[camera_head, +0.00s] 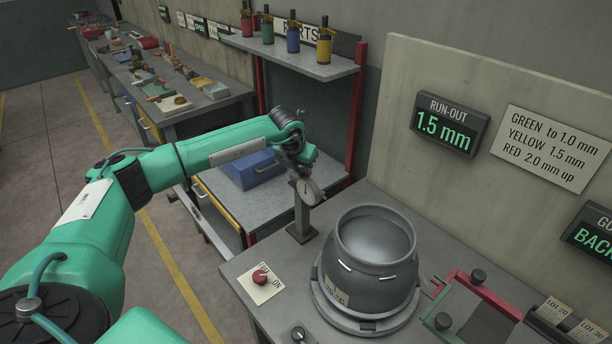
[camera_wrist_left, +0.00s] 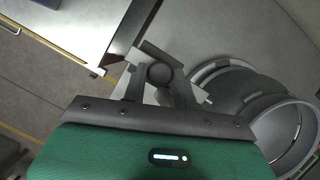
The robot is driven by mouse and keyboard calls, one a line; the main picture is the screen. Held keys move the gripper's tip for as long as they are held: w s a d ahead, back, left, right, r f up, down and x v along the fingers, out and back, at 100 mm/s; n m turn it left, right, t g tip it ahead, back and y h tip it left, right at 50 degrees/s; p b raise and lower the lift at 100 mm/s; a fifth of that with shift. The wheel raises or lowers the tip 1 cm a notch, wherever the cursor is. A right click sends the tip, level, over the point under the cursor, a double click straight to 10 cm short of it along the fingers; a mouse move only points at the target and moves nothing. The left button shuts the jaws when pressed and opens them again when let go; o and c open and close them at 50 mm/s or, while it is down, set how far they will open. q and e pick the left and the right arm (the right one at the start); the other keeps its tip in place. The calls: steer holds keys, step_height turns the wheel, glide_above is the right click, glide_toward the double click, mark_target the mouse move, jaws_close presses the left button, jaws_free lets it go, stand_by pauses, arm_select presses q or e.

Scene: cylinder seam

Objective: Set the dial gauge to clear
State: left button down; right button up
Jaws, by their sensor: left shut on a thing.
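The dial gauge (camera_head: 309,191) is a small round white-faced dial on a dark post. It stands at the left side of a grey cylinder (camera_head: 374,252) with an open top, which sits upright on a round plate. My left gripper (camera_head: 298,172) comes from above and behind and is shut on the dial gauge. In the left wrist view, the fingers of my left gripper (camera_wrist_left: 160,88) are around the gauge's dark round body (camera_wrist_left: 160,73), with the cylinder (camera_wrist_left: 283,132) to the right. The gauge's contact with the cylinder cannot be told. My right gripper is not in view.
The run-out display (camera_head: 447,123) reads 1.5 mm. A sign (camera_head: 551,147) lists green, yellow and red limits. A red knob (camera_head: 260,276) marked ON is at the bench's front left. A red and green frame (camera_head: 470,297) stands right of the cylinder. A blue box (camera_head: 252,168) lies on the shelf unit behind.

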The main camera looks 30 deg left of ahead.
arm_select(q)
steer(key=shift+a+r, duration=0.15)
steer(key=shift+a, duration=0.05)
steer(key=c, duration=1.1)
jaws_free()
steer(key=shift+w, duration=0.1)
steer(key=shift+c, duration=0.2)
steer(key=shift+o, duration=0.2)
steer(key=shift+a, duration=0.1)
steer(key=shift+r, duration=0.25)
steer(key=b+v, duration=0.4)
steer(key=v, duration=0.9)
steer(key=shift+s+b, duration=0.2)
steer(key=shift+b, duration=0.15)
steer(key=shift+f, duration=0.1)
